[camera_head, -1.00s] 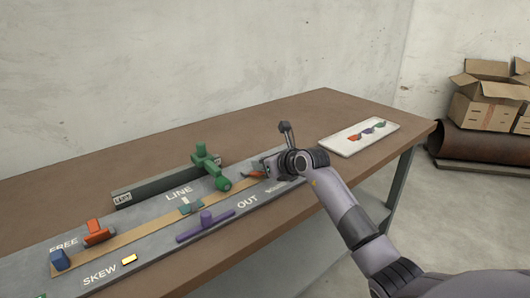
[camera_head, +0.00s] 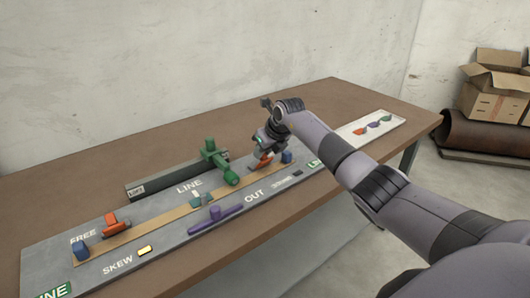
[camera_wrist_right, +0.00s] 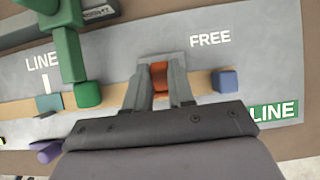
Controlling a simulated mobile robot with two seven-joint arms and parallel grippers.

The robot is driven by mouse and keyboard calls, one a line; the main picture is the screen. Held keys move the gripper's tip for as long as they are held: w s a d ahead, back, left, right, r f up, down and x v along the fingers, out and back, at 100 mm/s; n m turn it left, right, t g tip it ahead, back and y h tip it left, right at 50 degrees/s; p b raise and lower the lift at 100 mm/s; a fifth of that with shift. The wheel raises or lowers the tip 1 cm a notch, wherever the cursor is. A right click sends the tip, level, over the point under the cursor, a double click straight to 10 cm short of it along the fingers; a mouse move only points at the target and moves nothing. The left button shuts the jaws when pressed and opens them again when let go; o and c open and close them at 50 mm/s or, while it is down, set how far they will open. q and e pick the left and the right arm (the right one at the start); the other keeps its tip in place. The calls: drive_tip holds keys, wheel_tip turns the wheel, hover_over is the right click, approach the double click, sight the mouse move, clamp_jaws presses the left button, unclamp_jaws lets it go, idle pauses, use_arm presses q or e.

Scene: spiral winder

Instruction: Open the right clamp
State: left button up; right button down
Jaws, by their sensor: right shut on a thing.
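The right clamp (camera_head: 261,161) is an orange-red piece at the right end of the tan strip (camera_head: 150,226), beside a blue block (camera_head: 287,157). My right gripper (camera_head: 263,152) comes down over it from above and is shut on it. In the right wrist view the clamp (camera_wrist_right: 160,76) sits between the two grey fingers (camera_wrist_right: 160,92), with the word FREE on the board just beyond. The fingers hide part of the clamp. A matching orange-red left clamp (camera_head: 117,224) sits at the strip's left end. My left gripper is not in view.
A green post with an arm (camera_head: 215,160) stands left of my right gripper. A purple lever (camera_head: 214,213) lies in front of the strip. A white tray (camera_head: 385,139) with small coloured pieces is at the right. The table's back right is clear.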

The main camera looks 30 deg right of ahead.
drive_tip(key=shift+w+g, duration=0.2)
drive_tip(key=shift+g, duration=0.3)
idle(0.4)
drive_tip(key=c, duration=1)
unclamp_jaws()
drive_tip(key=shift+o, duration=0.2)
drive_tip(key=shift+v, duration=3.55)
